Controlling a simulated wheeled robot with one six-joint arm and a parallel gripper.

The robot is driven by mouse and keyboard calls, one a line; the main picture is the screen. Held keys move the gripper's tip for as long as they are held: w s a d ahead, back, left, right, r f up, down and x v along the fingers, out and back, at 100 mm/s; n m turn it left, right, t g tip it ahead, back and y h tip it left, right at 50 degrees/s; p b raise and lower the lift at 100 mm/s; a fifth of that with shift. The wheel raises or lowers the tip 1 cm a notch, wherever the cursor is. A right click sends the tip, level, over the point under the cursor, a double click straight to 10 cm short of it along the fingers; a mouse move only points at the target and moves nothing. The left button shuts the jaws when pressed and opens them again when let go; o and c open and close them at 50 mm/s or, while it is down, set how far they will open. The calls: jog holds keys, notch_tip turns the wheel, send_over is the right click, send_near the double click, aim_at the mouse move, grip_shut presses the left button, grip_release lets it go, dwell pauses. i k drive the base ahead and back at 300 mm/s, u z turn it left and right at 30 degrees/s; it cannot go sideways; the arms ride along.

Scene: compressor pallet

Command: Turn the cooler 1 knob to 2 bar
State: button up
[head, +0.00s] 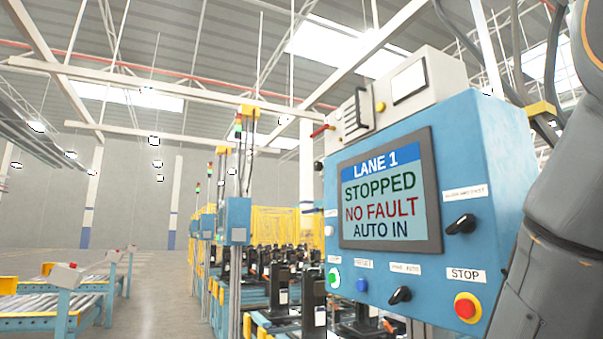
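No knob marked cooler 1 and no bar scale can be made out in the head view. A blue control box (490,150) fills the right side. Its screen (388,197) reads LANE 1, STOPPED, NO FAULT, AUTO IN. One black rotary knob (461,224) is at the right of the screen under a small label. Another black rotary knob (399,295) is below the screen under a blurred label. My gripper is out of view; only a dark grey link of my arm shows at the right edge, covering part of the box's right side.
A red stop button (467,307) on a yellow base sits at the box's lower right. A green-lit button (333,279) and a blue button (361,285) are lower left. Roller conveyors (35,303) stand at left. Open floor (165,295) lies between them and the machines.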

aim_at(318, 166)
jog(key=u, duration=1.8)
jog(key=i, duration=2.85)
jog(key=z, duration=3.3)
